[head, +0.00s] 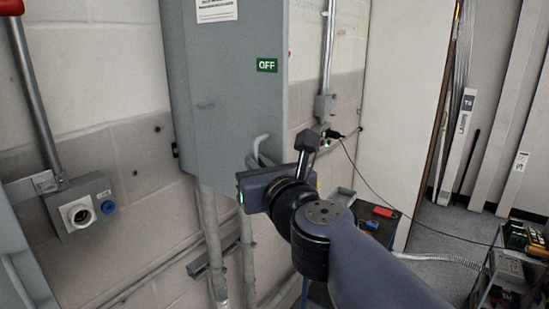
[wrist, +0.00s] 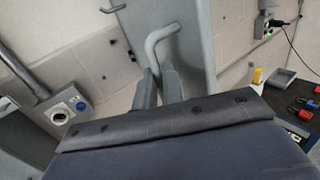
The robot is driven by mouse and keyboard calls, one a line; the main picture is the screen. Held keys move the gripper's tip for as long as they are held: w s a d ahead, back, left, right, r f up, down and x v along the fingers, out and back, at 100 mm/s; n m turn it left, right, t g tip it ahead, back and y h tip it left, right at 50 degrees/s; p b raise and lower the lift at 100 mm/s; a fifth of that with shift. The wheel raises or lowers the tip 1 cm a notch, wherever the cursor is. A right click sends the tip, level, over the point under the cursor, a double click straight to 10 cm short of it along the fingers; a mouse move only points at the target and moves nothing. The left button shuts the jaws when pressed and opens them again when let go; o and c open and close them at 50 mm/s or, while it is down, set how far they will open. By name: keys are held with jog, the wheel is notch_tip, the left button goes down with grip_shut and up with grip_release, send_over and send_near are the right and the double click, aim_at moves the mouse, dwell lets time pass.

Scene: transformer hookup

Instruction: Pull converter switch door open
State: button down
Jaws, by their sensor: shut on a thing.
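The converter switch box (head: 225,75) is a grey wall cabinet with a green OFF label (head: 267,65) on its right side. In the head view the gripper body (head: 262,185) hides the fingertips.
A grey socket box (head: 82,212) with a blue plug is on the wall at left. Conduits (head: 215,240) run down below the switch box. At right are a dark table with red (head: 384,211) and blue items, a black cable and a cart (head: 508,270).

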jog(key=shift+s+a+m+t+h, duration=0.1)
jog(key=shift+s+a+m+h, duration=0.25)
jog(key=shift+a+h, duration=0.3)
jog(key=shift+s+a+m+t+h, duration=0.1)
jog(key=shift+s+a+m+h, duration=0.35)
jog(key=shift+a, duration=0.35)
jog(key=shift+s+a+m+t+h, duration=0.1)
jog(key=shift+s+a+m+h, duration=0.2)
jog(key=shift+a+h, duration=0.35)
jog(key=shift+a, duration=0.1)
jog(key=c, duration=1.7)
grip_release()
jog(key=shift+w+f, duration=0.15)
jog(key=shift+w, duration=0.05)
jog(key=shift+o, duration=0.8)
jog(key=shift+s, duration=0.1)
jog(key=s+d+b, duration=0.1)
jog(key=s+b, duration=0.1)
jog(key=s, duration=0.8)
jog(key=shift+s, duration=0.35)
